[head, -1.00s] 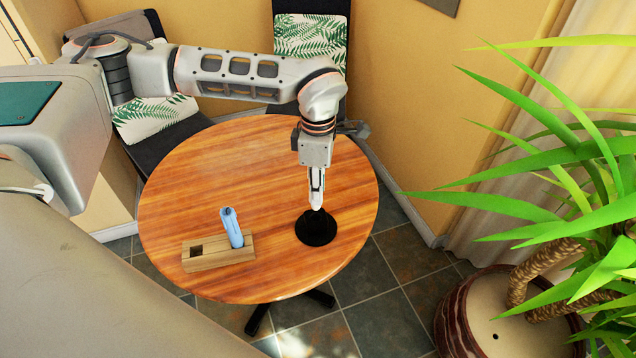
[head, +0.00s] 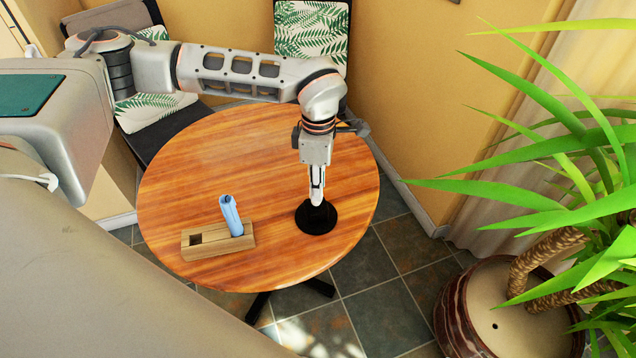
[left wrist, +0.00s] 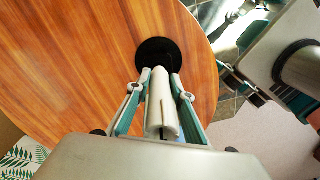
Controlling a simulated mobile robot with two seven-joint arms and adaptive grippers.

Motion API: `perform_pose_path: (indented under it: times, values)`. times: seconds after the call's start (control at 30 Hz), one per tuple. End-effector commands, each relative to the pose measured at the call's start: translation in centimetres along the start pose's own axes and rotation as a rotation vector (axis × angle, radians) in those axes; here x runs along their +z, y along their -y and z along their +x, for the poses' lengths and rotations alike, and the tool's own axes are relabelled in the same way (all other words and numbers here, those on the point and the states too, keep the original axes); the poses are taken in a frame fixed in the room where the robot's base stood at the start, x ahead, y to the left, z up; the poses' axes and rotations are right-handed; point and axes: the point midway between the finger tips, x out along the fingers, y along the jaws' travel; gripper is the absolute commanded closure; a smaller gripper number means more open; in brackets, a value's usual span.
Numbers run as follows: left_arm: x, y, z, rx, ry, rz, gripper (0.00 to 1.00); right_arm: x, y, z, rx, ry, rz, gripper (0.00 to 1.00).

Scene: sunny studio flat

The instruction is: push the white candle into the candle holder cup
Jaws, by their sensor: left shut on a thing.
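The white candle (left wrist: 160,108) is between the fingers of my left gripper (left wrist: 158,84) in the left wrist view. My left gripper (head: 317,200) is shut on it and points down over the candle holder cup (head: 317,219). The holder is black with a wide round base on the table, and it also shows in the left wrist view (left wrist: 158,49). The candle's lower end meets the dark middle of the holder; I cannot tell how deep it sits. My right gripper is not in view.
A wooden block (head: 205,252) with a square hole holds a blue candle (head: 231,216) to the left of the holder. The rest of the round wooden table (head: 230,150) is clear. Chairs stand behind it, and a potted plant (head: 480,310) is at the right.

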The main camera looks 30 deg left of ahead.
Motion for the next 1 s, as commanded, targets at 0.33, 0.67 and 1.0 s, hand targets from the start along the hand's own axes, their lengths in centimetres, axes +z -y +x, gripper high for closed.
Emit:
perform_pose_path:
  times: [0.33,0.67,1.0]
  values:
    - [0.01,-0.01,-0.13,0.001,0.000,0.000,0.99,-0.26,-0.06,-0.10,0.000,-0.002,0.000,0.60]
    - [0.00,-0.01,-0.07,0.000,0.000,0.000,0.99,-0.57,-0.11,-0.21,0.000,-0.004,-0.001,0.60]
    - [0.00,0.00,-0.04,0.000,0.000,0.000,0.99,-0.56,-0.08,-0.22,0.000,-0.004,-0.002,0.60]
